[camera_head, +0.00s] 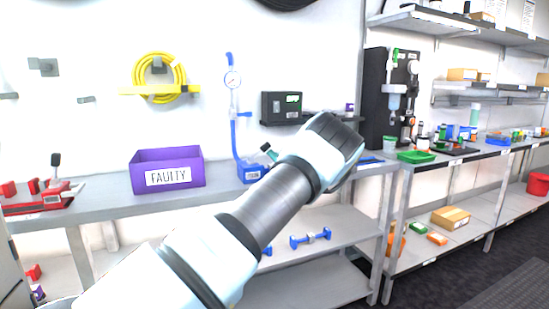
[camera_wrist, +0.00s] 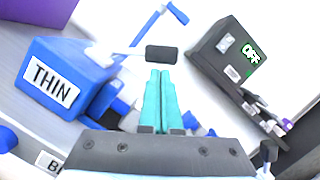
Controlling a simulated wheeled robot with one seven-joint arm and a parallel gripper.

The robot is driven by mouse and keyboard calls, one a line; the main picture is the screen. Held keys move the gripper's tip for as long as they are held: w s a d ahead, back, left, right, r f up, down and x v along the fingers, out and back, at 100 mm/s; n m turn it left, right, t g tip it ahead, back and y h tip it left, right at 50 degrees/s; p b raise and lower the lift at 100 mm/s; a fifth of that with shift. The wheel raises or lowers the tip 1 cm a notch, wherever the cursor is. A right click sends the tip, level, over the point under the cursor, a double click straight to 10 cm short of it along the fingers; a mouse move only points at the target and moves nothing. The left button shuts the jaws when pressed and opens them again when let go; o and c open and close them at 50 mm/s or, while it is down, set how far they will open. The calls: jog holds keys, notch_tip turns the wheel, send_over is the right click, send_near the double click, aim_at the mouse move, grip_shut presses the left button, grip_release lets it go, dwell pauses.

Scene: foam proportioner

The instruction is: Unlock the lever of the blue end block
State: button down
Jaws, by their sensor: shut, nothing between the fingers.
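The blue end block (camera_wrist: 60,75) with a "THIN" label fills the left of the wrist view. In the head view the blue block (camera_head: 250,172) sits on the bench below the blue pipe, partly behind my arm. A lever with a metal rod and black handle (camera_wrist: 162,54) reaches right from the block's top in the wrist view. My gripper (camera_wrist: 162,72) has teal fingers pressed together, with nothing between them. The fingertips appear just short of the handle's near side; I cannot tell if they touch. In the head view my gripper (camera_head: 272,155) is mostly hidden behind my wrist.
A purple "FAULTY" bin (camera_head: 168,172) stands left of the block. A dark box (camera_wrist: 228,55) with an "OFF" display is close on the right in the wrist view. A blue pipe with a gauge (camera_head: 232,80) rises behind. Red clamps (camera_head: 38,195) lie at the bench's left.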

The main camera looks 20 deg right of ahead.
aim_at(267, 146)
jog(key=shift+a+r+n+y+b, duration=0.1)
jog(key=shift+r+n+y+b, duration=0.3)
jog(key=shift+n+b, duration=0.7)
jog(key=r+n+b, duration=0.1)
jog(key=n+b, duration=0.1)
jog(key=b, duration=0.1)
jog(key=a+n+g+b, duration=0.1)
jog(key=n+b, duration=0.1)
jog(key=b, duration=0.1)
jog(key=a+r+n+b, duration=0.1)
jog(key=n+b, duration=0.1)
jog(key=b, duration=0.1)
jog(key=shift+s+r+g+y+b, duration=0.15)
jog(key=shift+r+g+y+b, duration=0.2)
jog(key=shift+g+y, duration=0.05)
jog(key=a+r+n+b, duration=0.1)
jog(key=n+b, duration=0.1)
jog(key=b, duration=0.1)
jog(key=a+n+g+b, duration=0.1)
jog(key=a+n+b, duration=0.1)
jog(key=b, duration=0.2)
jog(key=a+r+n+b, duration=0.1)
jog(key=n+b, duration=0.2)
jog(key=shift+s+a+r+g+h, duration=0.25)
jog(key=shift+r+g+h, duration=0.05)
jog(key=shift+r+g, duration=0.1)
